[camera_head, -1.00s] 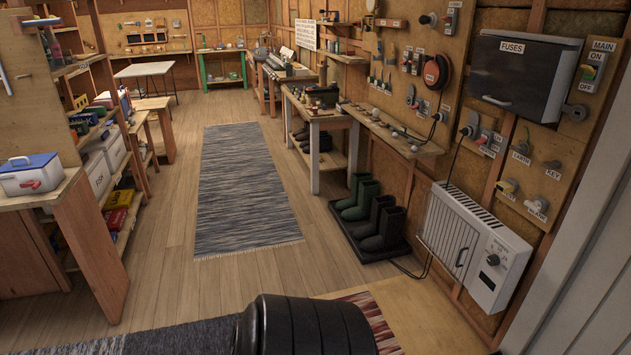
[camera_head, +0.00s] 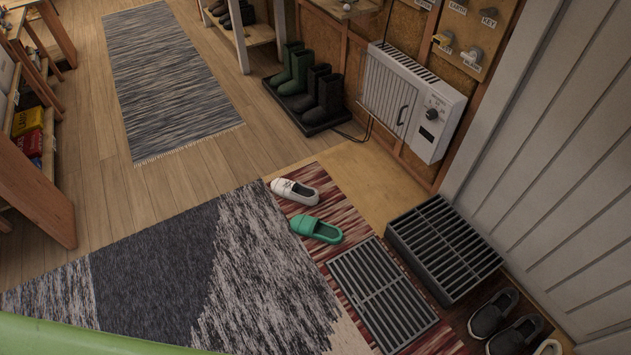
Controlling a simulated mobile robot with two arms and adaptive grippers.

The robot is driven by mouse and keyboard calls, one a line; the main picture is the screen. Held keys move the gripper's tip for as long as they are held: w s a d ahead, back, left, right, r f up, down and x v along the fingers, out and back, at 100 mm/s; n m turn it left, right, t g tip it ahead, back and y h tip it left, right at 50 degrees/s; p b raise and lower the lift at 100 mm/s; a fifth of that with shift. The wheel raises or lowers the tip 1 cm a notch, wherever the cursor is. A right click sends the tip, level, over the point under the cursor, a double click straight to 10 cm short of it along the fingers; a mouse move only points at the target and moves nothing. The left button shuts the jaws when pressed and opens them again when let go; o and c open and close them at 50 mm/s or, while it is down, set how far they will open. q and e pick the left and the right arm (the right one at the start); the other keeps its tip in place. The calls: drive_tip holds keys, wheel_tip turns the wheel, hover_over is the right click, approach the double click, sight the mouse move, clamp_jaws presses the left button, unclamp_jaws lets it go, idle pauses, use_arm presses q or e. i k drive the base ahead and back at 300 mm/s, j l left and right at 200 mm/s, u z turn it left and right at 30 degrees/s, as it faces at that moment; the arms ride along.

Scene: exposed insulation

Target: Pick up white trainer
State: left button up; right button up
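A white trainer (camera_head: 295,191) lies on the red striped mat (camera_head: 333,196), near the mat's far end. Its opening faces up, and nothing touches it from above. A green slip-on shoe (camera_head: 316,229) lies just in front of it on the same mat. Part of another white shoe (camera_head: 549,347) shows at the bottom right edge, next to dark shoes; most of it is cut off. Neither of my grippers is in view.
A flat grate (camera_head: 382,293) lies on the mat, and a raised slatted box (camera_head: 444,246) stands beside it. Dark shoes (camera_head: 516,336) sit by the grey door. Boots on a tray (camera_head: 310,127) stand near the wall heater (camera_head: 413,100). The grey rug (camera_head: 150,270) and wooden floor are clear.

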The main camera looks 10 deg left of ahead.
sight(298, 192)
drive_tip(key=u, duration=0.35)
drive_tip(key=z, duration=0.4)
drive_tip(key=i+j+z, duration=0.35)
drive_tip(key=j+z, duration=0.15)
drive_tip(key=i+j+z, duration=0.25)
drive_tip(key=j, duration=0.25)
drive_tip(key=j+z, duration=0.25)
drive_tip(key=j, duration=0.1)
